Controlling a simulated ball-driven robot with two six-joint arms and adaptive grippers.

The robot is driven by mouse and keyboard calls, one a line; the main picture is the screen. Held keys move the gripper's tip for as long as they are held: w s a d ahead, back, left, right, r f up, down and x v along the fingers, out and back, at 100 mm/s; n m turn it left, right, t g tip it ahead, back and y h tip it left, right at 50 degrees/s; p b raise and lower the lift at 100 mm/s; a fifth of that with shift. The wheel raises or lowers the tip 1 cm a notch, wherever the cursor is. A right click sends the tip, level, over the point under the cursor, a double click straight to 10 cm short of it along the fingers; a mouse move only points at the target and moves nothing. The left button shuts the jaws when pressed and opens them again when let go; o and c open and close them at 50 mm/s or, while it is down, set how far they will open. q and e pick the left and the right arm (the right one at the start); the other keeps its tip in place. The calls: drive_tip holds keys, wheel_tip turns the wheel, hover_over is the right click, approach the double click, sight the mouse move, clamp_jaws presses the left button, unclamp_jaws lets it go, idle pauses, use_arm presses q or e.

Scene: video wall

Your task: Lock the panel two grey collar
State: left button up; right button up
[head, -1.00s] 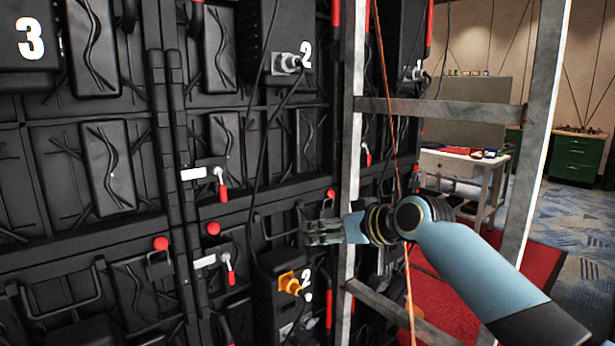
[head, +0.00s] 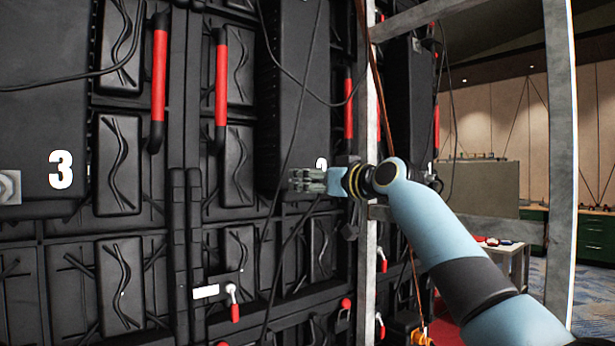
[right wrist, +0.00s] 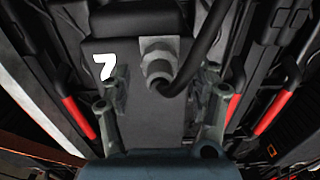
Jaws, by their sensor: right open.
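Panel two's black box (head: 295,85) is in the middle of the head view, its white 2 (head: 321,163) partly covered by my right gripper (head: 306,181). The gripper points left in front of the box's lower part and hides the collar there. In the right wrist view, the grey collar (right wrist: 158,58) sits on the box with a black cable coming out of it. My open right gripper (right wrist: 165,100) has one finger on each side, below the collar in that picture. The fingers are apart from the collar, with nothing between them. My left gripper is out of view.
A metal frame post (head: 367,130) stands beside my right forearm. Panel three's box (head: 40,130) is at the left. Red handles (head: 221,85) and a red-tipped lever (head: 233,303) are on the wall. Loose black cables hang near the gripper.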

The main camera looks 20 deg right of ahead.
drive_tip(key=shift+x, duration=0.9)
drive_tip(key=shift+c, duration=0.4)
drive_tip(key=c, duration=1.1)
drive_tip(key=shift+o, duration=0.2)
drive_tip(key=shift+m+p, duration=0.35)
drive_tip(key=shift+m, duration=0.05)
drive_tip(key=m+p, duration=0.2)
drive_tip(key=m, duration=0.1)
drive_tip(key=shift+d+m+p, duration=0.1)
drive_tip(key=shift+m+p, duration=1.15)
drive_tip(key=shift+m, duration=1.25)
drive_tip(key=shift+f, duration=0.1)
